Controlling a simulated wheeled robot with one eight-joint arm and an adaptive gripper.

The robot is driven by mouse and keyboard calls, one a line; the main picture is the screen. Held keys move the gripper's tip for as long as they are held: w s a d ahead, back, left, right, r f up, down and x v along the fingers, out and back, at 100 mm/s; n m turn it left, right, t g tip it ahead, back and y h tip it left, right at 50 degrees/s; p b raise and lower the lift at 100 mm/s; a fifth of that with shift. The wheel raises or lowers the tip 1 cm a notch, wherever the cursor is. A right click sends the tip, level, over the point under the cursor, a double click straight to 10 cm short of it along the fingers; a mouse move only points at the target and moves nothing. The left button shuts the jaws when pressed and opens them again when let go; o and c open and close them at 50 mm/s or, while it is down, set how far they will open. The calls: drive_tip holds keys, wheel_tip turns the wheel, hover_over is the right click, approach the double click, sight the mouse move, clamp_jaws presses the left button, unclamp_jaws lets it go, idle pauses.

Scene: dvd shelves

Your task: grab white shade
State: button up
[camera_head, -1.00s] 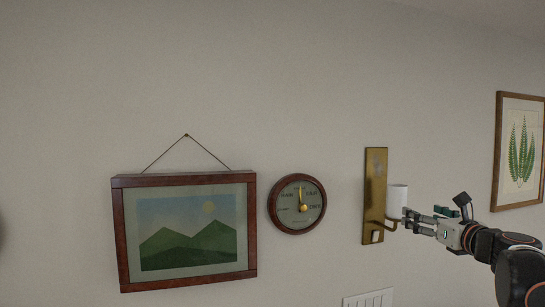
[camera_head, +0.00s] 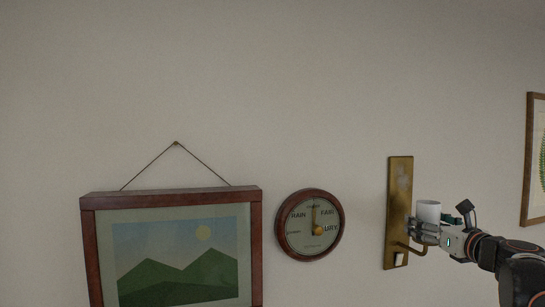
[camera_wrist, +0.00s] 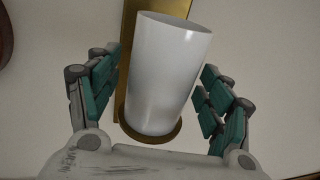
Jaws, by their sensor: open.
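The white shade (camera_head: 428,211) is a small white cylinder on a brass wall sconce (camera_head: 399,190). In the wrist view the shade (camera_wrist: 165,75) stands slightly tilted in the picture, with its open top visible and its lower end on a round brass base (camera_wrist: 150,133). My gripper (camera_head: 424,230) is at the shade in the head view. In the wrist view its two green-padded fingers (camera_wrist: 160,95) are open, one on each side of the shade, with a gap visible on both sides. In the head view the gripper hides the shade's lower part.
A round weather dial (camera_head: 310,225) and a framed mountain picture (camera_head: 172,197) hang on the wall to the left. Another frame (camera_head: 533,160) is at the right edge. The wall above is clear.

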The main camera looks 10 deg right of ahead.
drive_tip(key=shift+w, duration=0.5)
drive_tip(key=shift+s+r, duration=0.15)
drive_tip(key=shift+s, duration=0.3)
drive_tip(key=shift+s+r, duration=0.1)
drive_tip(key=shift+s, duration=0.1)
drive_tip(key=c, duration=0.3)
drive_tip(key=shift+w, duration=0.3)
drive_tip(key=c, duration=0.9)
drive_tip(key=shift+s, duration=0.1)
